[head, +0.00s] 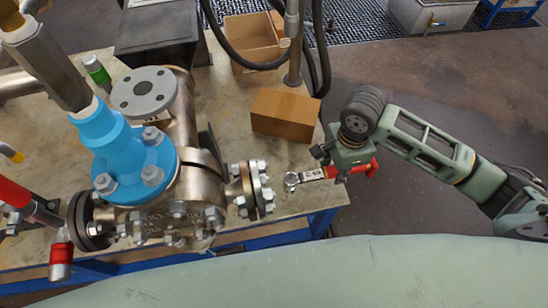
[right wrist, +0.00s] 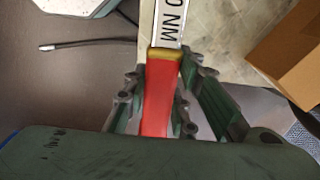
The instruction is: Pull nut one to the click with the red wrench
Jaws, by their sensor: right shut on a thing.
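The red wrench (head: 362,169) is in my right gripper (head: 345,166), which is shut on its red handle. Its steel ring end (head: 292,180) points left, over the table's right edge area and apart from the flange bolts. In the right wrist view the red handle (right wrist: 160,95) lies between the fingers of the gripper (right wrist: 157,105), and the label on the shaft reads "0 NM". The flanged vessel (head: 178,190) stands on the table, with a bolted side flange (head: 256,190) on its right carrying several nuts. I cannot tell which is nut one. My left gripper is not visible.
A closed cardboard box (head: 285,113) stands behind the wrench on the table (head: 300,207). An open carton (head: 250,42), a pole and dark hoses are farther back. A blue top flange (head: 120,160) sits on the vessel. The floor to the right is clear.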

